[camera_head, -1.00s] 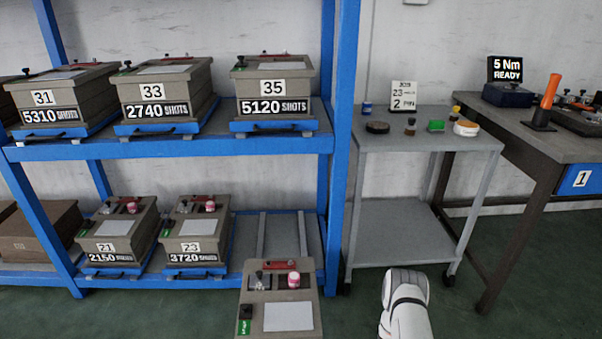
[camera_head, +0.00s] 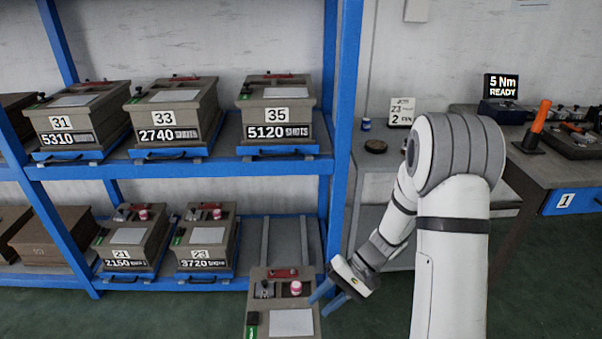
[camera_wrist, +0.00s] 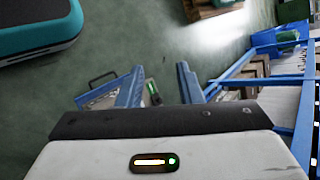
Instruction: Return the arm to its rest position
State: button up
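My gripper (camera_head: 319,305) hangs at the end of my white arm, just right of the grey-brown box in front of the rack. Its two blue fingers stand apart with nothing held between them, as the wrist view also shows (camera_wrist: 160,68). The box (camera_head: 257,298) has a red bar, a pink-and-white jar (camera_head: 296,288), a pale plate (camera_head: 291,322) and a green tag on top. I cannot tell whether a finger touches the box. My arm is bent, its elbow high in front of the trolley and bench.
A blue rack (camera_head: 345,130) holds numbered boxes on two shelves; the lower bay at right is empty (camera_head: 283,240). A grey trolley (camera_head: 367,225) is partly hidden behind my arm. A bench (camera_head: 545,172) with an orange-handled tool (camera_head: 538,120) stands right. Green floor shows in the wrist view (camera_wrist: 150,40).

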jog(key=s+d+r+t+h+p, duration=0.2)
jog(key=s+d+r+h+p, duration=0.1)
jog(key=r, duration=0.8)
jog(key=s+d+r+t+h+p, duration=0.2)
jog(key=s+r+p, duration=0.3)
jog(key=r, duration=0.6)
jog(key=s+d+r+n+t+h+p, duration=0.1)
jog(key=s+d+r+t+h+p, duration=0.2)
jog(key=r, duration=0.8)
jog(key=shift+s+d+h+p, duration=0.55)
jog(key=shift+d+p, duration=0.2)
jog(key=shift+p, duration=0.25)
